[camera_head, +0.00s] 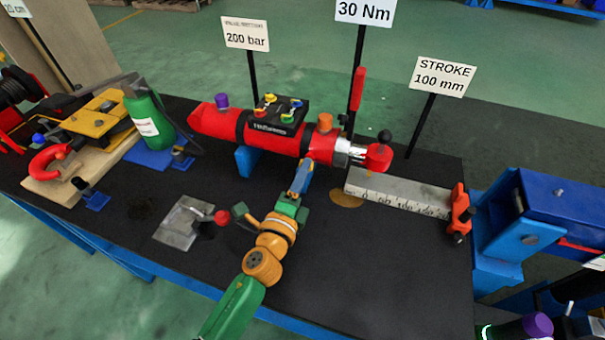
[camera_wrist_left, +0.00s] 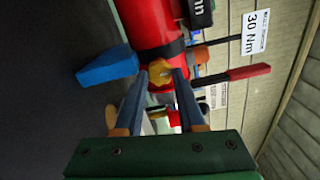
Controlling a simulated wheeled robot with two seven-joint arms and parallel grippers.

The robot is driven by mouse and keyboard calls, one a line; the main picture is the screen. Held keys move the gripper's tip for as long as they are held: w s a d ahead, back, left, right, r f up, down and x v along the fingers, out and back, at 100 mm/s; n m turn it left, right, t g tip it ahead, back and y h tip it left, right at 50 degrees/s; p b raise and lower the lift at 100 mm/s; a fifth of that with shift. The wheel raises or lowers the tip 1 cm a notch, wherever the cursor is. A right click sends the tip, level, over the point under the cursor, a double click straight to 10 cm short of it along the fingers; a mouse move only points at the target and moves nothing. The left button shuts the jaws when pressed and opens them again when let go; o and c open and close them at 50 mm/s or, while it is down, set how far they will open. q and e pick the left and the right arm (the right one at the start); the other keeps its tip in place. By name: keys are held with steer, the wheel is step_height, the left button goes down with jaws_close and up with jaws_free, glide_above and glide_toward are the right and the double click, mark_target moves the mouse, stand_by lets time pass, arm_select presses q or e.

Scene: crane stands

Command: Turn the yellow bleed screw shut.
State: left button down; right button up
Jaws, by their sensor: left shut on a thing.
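The red hydraulic cylinder (camera_head: 216,122) lies on a black bench top, propped on a blue support (camera_head: 246,161). The yellow bleed screw (camera_wrist_left: 160,72) shows in the left wrist view as a lobed knob on the cylinder's side. In the head view my gripper hides it. My left gripper (camera_head: 303,166) reaches up to the near side of the cylinder. In the left wrist view its two blue fingers (camera_wrist_left: 157,80) stand on either side of the screw and are shut on it. My right gripper is not in view.
A valve block with coloured knobs (camera_head: 277,115) sits on top of the cylinder, between purple and orange caps. A ruler (camera_head: 399,193) and a red clamp (camera_head: 459,213) lie to the right. A metal plate (camera_head: 184,223) and a green bottle (camera_head: 150,120) are left. Signs stand behind.

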arm_select(q)
steer(key=shift+r+m, duration=0.15)
steer(key=shift+m, duration=0.45)
steer(key=c, duration=0.5)
jaws_free()
steer(key=shift+w, duration=0.15)
steer(key=v, duration=0.7)
